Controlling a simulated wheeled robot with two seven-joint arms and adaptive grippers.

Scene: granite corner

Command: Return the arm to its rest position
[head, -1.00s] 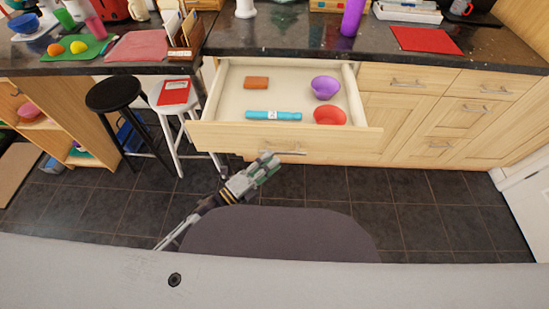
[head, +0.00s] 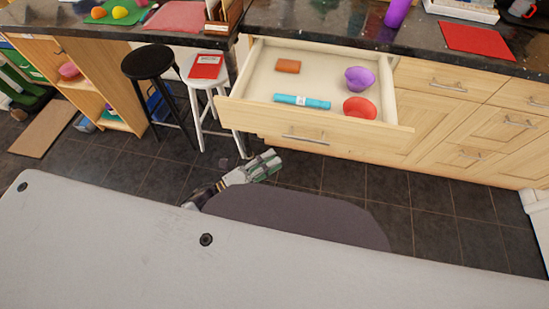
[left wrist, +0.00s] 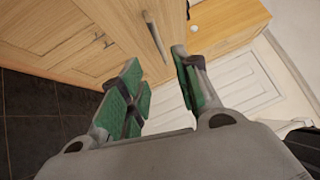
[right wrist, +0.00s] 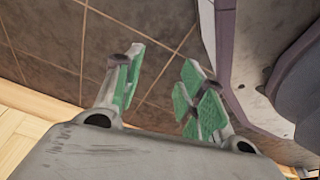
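My left gripper (head: 264,165) shows in the head view in front of the open drawer, low and apart from it. In the left wrist view my left gripper (left wrist: 160,95) has its green-padded fingers spread with nothing between them. Wooden cabinet fronts and a bar handle lie beyond it. My right gripper (right wrist: 160,90) shows only in the right wrist view; its fingers are apart and empty, with dark floor tiles behind. The open drawer (head: 262,70) holds a brown block (head: 288,66), a cyan tube (head: 302,101), a purple bowl (head: 360,79) and a red bowl (head: 360,108).
A black stool (head: 149,62) and a white stool (head: 206,70) with a red book (head: 206,67) stand left of the drawer. The dark counter (head: 330,28) runs along the back. Tiled floor (head: 440,215) is free at the right.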

